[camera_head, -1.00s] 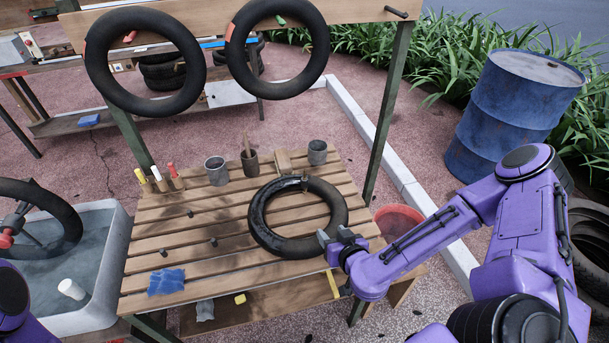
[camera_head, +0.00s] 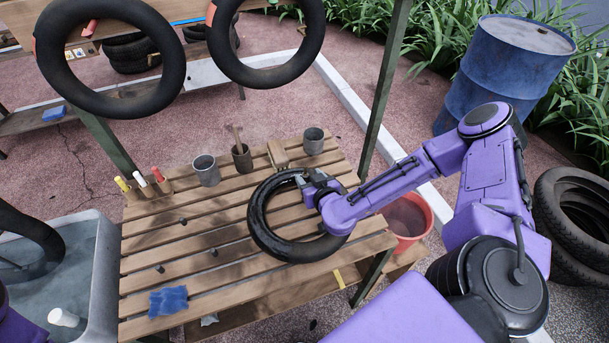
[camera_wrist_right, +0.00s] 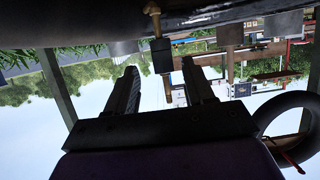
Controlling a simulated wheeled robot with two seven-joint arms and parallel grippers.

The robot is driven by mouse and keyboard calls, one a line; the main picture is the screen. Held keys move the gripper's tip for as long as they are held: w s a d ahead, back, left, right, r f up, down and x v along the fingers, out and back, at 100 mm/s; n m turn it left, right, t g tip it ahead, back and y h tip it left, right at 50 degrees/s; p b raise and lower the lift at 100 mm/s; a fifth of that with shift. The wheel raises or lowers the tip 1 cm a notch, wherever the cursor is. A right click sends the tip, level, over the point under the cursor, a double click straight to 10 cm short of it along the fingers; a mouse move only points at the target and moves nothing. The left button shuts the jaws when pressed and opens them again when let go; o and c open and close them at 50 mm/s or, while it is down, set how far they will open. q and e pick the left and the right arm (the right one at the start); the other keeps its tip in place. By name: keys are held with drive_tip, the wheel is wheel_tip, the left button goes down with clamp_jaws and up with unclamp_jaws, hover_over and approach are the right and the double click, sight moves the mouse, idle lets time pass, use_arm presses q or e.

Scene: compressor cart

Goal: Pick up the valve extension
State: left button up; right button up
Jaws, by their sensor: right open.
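A black inner tube (camera_head: 262,222) lies on the slatted wooden table (camera_head: 215,270). My right gripper (camera_head: 304,180) is over the tube's far right rim, its jaws open and empty. In the right wrist view, which is upside down, the two fingers (camera_wrist_right: 160,66) stand apart with a gap between them. A small brass-coloured stem (camera_wrist_right: 153,12), which may be the valve extension, shows at the dark tube edge, roughly in line with the gap but apart from the fingers. In the head view my gripper hides that spot. My left gripper is out of frame.
Metal cups (camera_head: 206,170) and a wooden block (camera_head: 278,152) stand along the table's back. Several small black pieces and a blue cloth (camera_head: 169,301) lie on the slats. Two tires (camera_head: 110,110) hang above. A red bucket (camera_head: 408,222) stands right of the table.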

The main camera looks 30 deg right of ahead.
sight(306, 175)
drive_tip(key=x, duration=0.4)
drive_tip(key=shift+w+a+f+p, duration=0.1)
drive_tip(key=shift+w+a+p, duration=0.1)
drive_tip(key=shift+w+p, duration=0.1)
drive_tip(key=shift+s, duration=0.1)
drive_tip(key=shift+c, duration=1)
clamp_jaws()
